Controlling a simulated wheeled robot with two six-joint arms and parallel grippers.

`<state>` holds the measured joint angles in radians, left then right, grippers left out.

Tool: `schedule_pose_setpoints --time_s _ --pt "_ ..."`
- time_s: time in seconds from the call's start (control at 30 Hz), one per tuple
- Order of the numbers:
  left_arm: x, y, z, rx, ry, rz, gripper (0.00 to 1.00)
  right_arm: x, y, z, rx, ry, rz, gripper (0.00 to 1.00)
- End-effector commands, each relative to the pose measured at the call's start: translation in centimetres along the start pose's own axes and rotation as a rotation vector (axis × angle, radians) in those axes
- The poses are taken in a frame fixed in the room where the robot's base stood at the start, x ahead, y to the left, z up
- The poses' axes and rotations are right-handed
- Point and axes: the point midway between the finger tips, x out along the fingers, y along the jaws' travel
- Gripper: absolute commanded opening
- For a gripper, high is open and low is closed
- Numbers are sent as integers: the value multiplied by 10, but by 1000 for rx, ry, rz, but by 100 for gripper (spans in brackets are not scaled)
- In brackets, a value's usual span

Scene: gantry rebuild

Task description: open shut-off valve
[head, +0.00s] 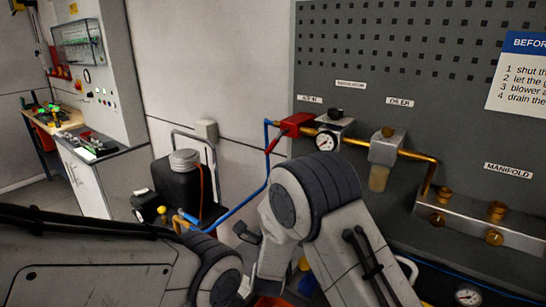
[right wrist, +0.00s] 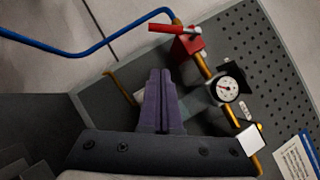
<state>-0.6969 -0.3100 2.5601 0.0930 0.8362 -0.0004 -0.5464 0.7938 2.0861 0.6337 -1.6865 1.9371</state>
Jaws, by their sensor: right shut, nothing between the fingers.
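The shut-off valve is a red block (head: 298,123) on the grey panel, at the left end of a brass pipe. Its red lever (head: 275,141) slants down and left, at an angle to the pipe. In the right wrist view the lever (right wrist: 171,28) sticks out left from the red block (right wrist: 188,46). My right gripper (right wrist: 160,72) is shut and empty, its purple fingers pointing toward the panel below the valve, apart from the lever. In the head view its fingers cannot be made out. My left gripper is not in view; only my left arm shows at lower left.
A blue hose (head: 243,203) runs up to the valve. Along the pipe sit a gauge (head: 326,141), an oiler (head: 385,150) and a manifold (head: 470,220). A workbench (head: 85,148) is at far left.

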Motion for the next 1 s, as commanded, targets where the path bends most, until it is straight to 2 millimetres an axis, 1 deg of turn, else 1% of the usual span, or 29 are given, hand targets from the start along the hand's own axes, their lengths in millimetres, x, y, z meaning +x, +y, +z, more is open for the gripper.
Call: schedule_pose_setpoints --time_s 0.03,0.2,0.37,0.4,0.5,0.63,1.0 --pt "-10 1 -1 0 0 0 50 12 -5 1 0 2 -4 0" --pt "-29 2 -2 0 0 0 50 50 -6 0 -2 4 -4 0" --pt "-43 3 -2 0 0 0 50 83 -6 -1 -2 5 -4 0" --pt "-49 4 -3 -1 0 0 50 88 -6 6 -2 2 -3 0" --pt "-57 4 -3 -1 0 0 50 97 -6 16 -1 2 -2 0" --pt "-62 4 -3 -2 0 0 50 105 -4 23 -2 3 -3 0" --pt "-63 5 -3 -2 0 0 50 107 -1 26 -2 3 -1 0"
